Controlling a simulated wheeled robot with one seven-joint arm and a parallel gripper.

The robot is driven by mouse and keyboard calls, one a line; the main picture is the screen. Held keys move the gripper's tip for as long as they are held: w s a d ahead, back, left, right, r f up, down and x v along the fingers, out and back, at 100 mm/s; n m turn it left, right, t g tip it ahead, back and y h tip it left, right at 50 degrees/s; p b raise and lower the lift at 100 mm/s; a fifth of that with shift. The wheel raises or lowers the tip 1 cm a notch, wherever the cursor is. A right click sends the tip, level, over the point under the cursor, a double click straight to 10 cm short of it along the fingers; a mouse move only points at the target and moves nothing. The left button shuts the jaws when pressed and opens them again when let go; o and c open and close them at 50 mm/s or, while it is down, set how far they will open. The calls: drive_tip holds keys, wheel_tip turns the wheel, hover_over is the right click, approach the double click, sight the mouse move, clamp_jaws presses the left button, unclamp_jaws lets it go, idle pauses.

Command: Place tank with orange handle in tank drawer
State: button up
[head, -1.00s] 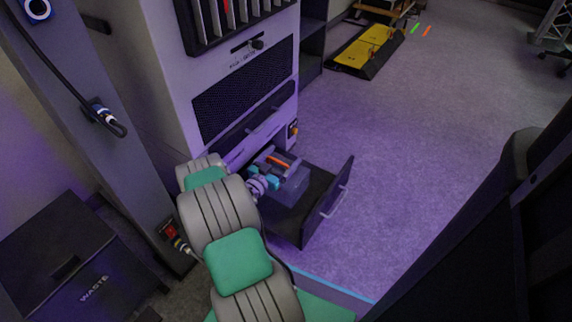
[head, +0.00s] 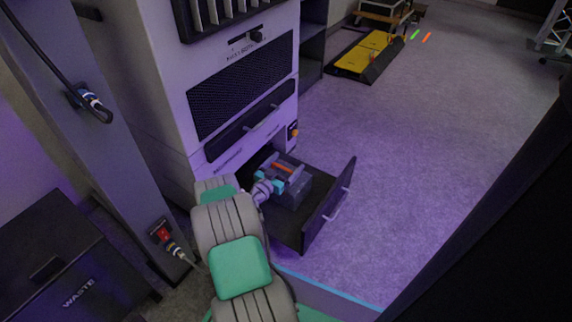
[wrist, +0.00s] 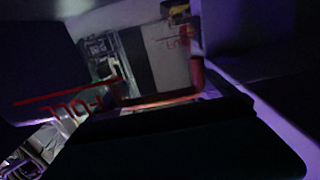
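The tank (head: 296,190) is a grey-blue box with an orange handle (head: 282,167) on top. It sits within the outline of the pulled-out tank drawer (head: 322,212), low on the cabinet; whether it rests on the drawer floor I cannot tell. My gripper (head: 275,179) is at the tank's top by the handle and appears shut on it, though the fingertips are small and partly hidden. The dim wrist view shows a red-orange handle (wrist: 160,100) close up, with red lettering beside it.
The grey cabinet (head: 242,95) rises behind the drawer. A post (head: 95,150) with cables and a dark waste bin (head: 70,265) stand to the left. Open floor (head: 430,150) lies to the right. A yellow-topped platform (head: 365,55) is at the back.

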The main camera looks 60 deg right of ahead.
drive_tip(key=shift+o, duration=0.2)
drive_tip(key=shift+r, duration=0.25)
drive_tip(key=w+a+p, duration=0.2)
drive_tip(key=a+p, duration=0.2)
drive_tip(key=a, duration=0.8)
